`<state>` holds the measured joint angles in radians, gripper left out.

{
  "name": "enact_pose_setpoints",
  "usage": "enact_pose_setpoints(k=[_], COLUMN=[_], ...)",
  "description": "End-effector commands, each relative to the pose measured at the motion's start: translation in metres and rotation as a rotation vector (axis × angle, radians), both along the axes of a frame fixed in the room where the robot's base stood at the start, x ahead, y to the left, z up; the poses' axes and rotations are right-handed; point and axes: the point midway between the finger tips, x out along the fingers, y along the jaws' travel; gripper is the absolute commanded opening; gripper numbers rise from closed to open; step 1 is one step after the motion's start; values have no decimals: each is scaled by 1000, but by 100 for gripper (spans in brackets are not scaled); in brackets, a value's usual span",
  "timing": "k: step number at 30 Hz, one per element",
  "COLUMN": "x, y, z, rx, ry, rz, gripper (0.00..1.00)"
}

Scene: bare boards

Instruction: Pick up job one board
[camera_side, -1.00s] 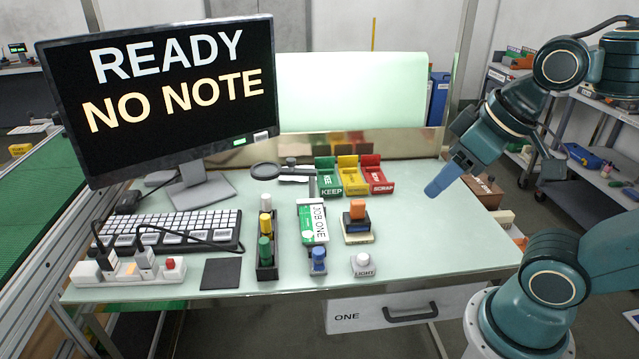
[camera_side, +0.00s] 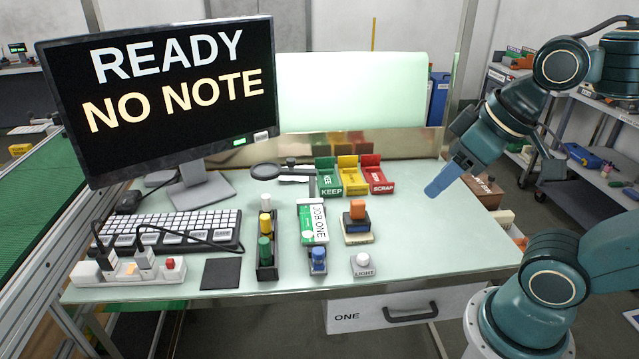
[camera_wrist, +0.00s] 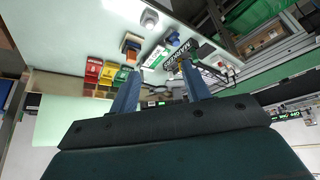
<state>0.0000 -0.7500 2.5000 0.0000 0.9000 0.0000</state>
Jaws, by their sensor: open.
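The job one board (camera_side: 306,222) is green with a white "JOB ONE" label, lying in the middle of the table. In the wrist view the board (camera_wrist: 157,57) shows beyond the fingertips, small and partly cut by other items. My gripper (camera_side: 437,186) hangs above the right side of the table, well to the right of the board and apart from it. In the wrist view my gripper's two blue fingers (camera_wrist: 161,85) are spread with nothing between them.
A rack of markers (camera_side: 266,258) stands left of the board, a stamp (camera_side: 357,222) right of it. A blue-topped item (camera_side: 318,259) is at its near end. Green, yellow and red trays (camera_side: 352,176) and a magnifier (camera_side: 265,171) lie behind. The table's right side is clear.

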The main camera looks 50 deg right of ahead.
Motion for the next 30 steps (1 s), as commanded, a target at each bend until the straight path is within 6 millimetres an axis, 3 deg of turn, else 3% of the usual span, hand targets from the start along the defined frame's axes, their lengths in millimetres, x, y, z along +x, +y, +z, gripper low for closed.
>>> enact_pose_setpoints(k=[3,8,20,30], x=[0,0,3,39], y=[0,0,0,-3], z=[0,0,1,12], rx=[0,0,3,40], ry=[0,0,5,69], rz=[0,0,-8,-93], gripper=[51,82,82,82])
